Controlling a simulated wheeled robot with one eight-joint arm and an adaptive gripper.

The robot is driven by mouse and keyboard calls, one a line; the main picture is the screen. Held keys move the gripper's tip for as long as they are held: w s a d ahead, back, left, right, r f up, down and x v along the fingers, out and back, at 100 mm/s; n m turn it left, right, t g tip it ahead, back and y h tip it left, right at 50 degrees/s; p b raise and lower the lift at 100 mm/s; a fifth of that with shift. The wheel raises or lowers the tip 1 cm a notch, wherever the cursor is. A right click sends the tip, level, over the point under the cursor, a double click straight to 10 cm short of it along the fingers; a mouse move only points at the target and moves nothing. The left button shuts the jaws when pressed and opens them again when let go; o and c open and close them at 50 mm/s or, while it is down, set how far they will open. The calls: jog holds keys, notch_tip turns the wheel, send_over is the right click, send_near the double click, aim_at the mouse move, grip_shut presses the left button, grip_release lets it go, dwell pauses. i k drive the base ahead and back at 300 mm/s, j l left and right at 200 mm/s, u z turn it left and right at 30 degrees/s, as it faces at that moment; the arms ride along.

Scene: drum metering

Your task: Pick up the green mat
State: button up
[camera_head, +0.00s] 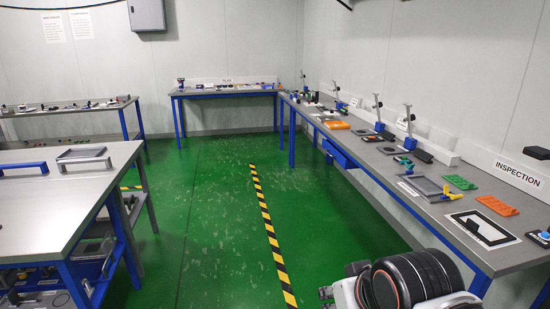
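A small flat green piece (460,182) lies on the right-hand bench near the INSPECTION sign. It is the only flat green mat-like thing I can make out, and it is small in this view. Part of my arm shows at the bottom right, in front of the bench. What looks like my gripper (341,287) is at the lower edge, partly cut off, and its fingers are not clear. It is well apart from the green piece, and I see nothing held in it.
The right bench (425,204) also holds an orange tray (497,205), a black-framed white plate (484,230), a grey tray (424,187) and several stands. A left table (60,205) and back bench (225,92) border the open green floor, which has a striped line (265,216).

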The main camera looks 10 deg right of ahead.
aim_at(458, 181)
jog(key=i+z, duration=0.15)
jog(key=i, duration=0.55)
jog(key=i+z, duration=0.15)
jog(key=i, duration=0.5)
jog(key=i+j+z, duration=0.15)
jog(key=i, duration=0.55)
jog(key=i+j+z, duration=0.1)
jog(key=i+z, duration=0.4)
jog(key=i+j+z, duration=0.25)
jog(key=i+z, duration=0.25)
jog(key=i+j+z, duration=0.45)
jog(key=i+j, duration=0.05)
